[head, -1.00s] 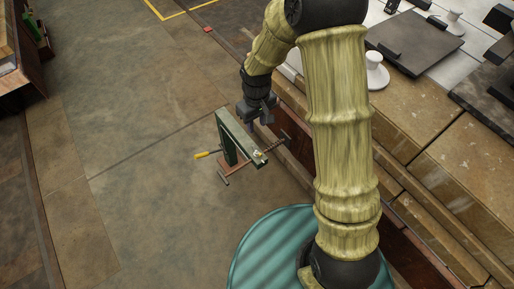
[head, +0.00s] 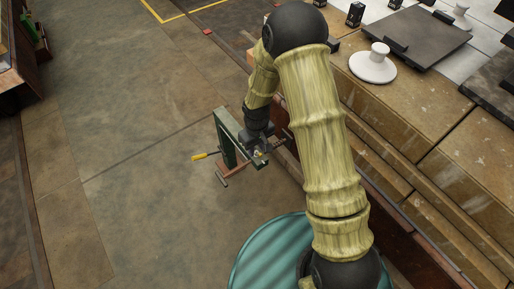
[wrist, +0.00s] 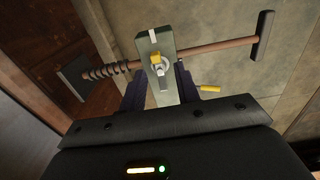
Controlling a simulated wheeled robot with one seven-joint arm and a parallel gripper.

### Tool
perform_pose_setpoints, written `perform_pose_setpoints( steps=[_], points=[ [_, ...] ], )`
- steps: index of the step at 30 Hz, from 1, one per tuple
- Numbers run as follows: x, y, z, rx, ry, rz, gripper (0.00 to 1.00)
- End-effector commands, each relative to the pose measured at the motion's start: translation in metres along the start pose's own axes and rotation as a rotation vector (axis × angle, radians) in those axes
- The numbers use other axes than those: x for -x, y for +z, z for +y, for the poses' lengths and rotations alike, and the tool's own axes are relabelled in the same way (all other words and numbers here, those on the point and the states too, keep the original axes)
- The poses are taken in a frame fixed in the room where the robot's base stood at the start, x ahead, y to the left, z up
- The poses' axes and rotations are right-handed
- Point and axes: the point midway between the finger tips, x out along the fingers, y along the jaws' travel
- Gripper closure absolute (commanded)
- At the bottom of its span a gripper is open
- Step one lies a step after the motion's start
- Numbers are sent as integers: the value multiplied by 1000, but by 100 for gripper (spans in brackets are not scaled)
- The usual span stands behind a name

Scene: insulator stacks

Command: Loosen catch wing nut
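The wing nut (wrist: 158,66), a small yellow and pale metal piece, sits on the end of a green bar (wrist: 152,42) in the wrist view. A copper-coloured rod (wrist: 215,46) with a coil and a dark crosspiece runs across behind it. In the head view the green bar (head: 225,135) stands beside the bench, and the nut is small there, close to my gripper (head: 260,150). In the wrist view my gripper (wrist: 160,80) is open, with one dark finger on each side of the bar, below the nut. I cannot tell whether the fingers touch anything.
A yellow-handled lever (head: 202,156) sticks out left of the bar. The floor (head: 120,190) to the left is clear.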

Motion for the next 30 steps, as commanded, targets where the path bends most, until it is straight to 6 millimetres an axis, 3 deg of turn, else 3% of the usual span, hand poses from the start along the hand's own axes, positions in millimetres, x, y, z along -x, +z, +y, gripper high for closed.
perform_pose_setpoints(
  steps=[6, 11, 30],
  points=[
    [0, 0, 0, 0, 0, 0, 68],
    [0, 0, 0, 0, 0, 0, 100],
    [3, 0, 1, 119, 0, -1, 100]
  ],
)
